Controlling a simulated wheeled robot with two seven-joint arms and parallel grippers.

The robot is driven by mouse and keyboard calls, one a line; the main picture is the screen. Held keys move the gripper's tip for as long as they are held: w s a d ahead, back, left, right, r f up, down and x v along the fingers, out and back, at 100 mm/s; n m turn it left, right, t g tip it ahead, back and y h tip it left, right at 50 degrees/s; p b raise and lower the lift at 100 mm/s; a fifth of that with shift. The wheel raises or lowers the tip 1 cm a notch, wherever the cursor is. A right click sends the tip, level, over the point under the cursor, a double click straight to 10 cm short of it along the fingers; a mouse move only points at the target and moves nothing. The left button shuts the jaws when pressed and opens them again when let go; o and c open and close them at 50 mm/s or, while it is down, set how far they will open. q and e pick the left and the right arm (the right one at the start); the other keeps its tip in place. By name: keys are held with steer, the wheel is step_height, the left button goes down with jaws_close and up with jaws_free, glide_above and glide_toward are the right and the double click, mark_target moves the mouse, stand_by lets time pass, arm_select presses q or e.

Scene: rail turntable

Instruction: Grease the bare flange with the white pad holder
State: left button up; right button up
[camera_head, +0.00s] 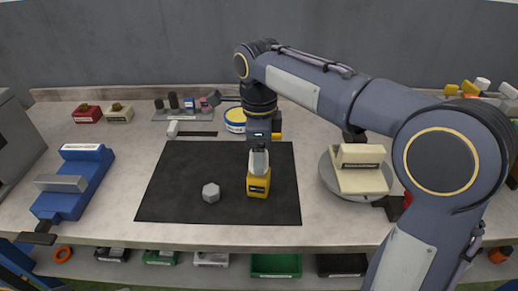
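My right arm reaches in from the right, and its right gripper (259,158) points down over the black mat. Directly below it is a yellow block (259,188) with a dark label and a grey upper part; I cannot tell whether the fingers grip it. A small cream holder (119,113) with a brown knob, likely the white pad holder, stands at the back left beside a similar red one (87,114). A cream labelled stepped piece (360,170) sits on a round grey turntable (329,178) at right. I cannot tell which surface is the bare flange. My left gripper is out of view.
A grey hexagonal piece (211,192) lies on the mat (165,195). A blue vise-like fixture (72,190) stands at left. A white block (172,129) lies behind the mat. Bins sit below the bench.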

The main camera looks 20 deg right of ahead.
steer(key=shift+f, duration=0.45)
stand_by(0.3)
steer(key=shift+f, duration=0.15)
stand_by(1.4)
step_height(320, 180, up, 7)
steer(key=p, duration=0.7)
stand_by(0.8)
